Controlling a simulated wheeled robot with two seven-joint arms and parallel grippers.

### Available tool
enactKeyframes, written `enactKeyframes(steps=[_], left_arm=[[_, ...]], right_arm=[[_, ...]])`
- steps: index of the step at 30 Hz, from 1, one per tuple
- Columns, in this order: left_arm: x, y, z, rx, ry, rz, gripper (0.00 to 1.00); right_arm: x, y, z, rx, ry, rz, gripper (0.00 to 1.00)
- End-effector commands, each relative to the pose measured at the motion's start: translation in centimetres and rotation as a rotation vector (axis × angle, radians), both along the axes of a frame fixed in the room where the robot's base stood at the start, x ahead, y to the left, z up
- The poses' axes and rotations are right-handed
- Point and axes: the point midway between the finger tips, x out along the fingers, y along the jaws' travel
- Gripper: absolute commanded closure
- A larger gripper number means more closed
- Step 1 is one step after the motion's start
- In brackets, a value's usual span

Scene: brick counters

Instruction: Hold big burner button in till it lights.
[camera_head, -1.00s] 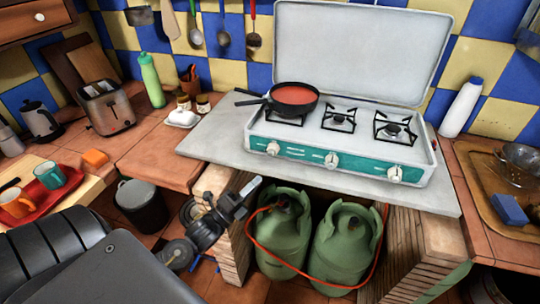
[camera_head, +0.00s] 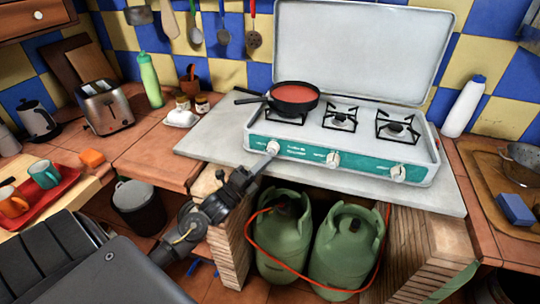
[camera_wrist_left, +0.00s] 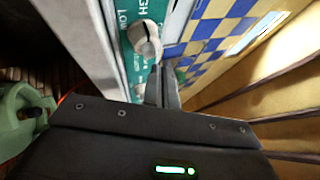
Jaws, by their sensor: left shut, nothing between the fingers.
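The gas stove (camera_head: 340,160) has a green front panel with three white knobs: a left knob (camera_head: 273,147), a middle knob (camera_head: 333,160) and a right knob (camera_head: 398,172). My left gripper (camera_head: 264,158) is shut and empty, its tips just below and beside the left knob. In the left wrist view the shut fingers (camera_wrist_left: 161,75) point at a white knob (camera_wrist_left: 145,38) on the green panel, very close to it. I cannot tell whether they touch. A pan with red contents (camera_head: 294,98) sits on the left burner. No flame shows. My right gripper is out of view.
Two green gas bottles (camera_head: 343,250) with an orange hose (camera_head: 262,212) stand under the grey counter slab (camera_head: 205,140). The raised stove lid (camera_head: 355,50) stands behind the burners. A wooden-sided support (camera_head: 230,250) is below my left arm.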

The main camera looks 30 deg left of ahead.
Motion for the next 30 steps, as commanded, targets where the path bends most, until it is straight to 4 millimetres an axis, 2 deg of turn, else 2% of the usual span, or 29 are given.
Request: enactKeyframes(steps=[17,30], left_arm=[[0.0,0.0,0.0,0.000,0.000,0.000,1.00],[0.0,0.0,0.0,0.000,0.000,0.000,1.00]], right_arm=[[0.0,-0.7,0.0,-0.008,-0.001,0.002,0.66],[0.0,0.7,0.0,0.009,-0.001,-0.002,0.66]])
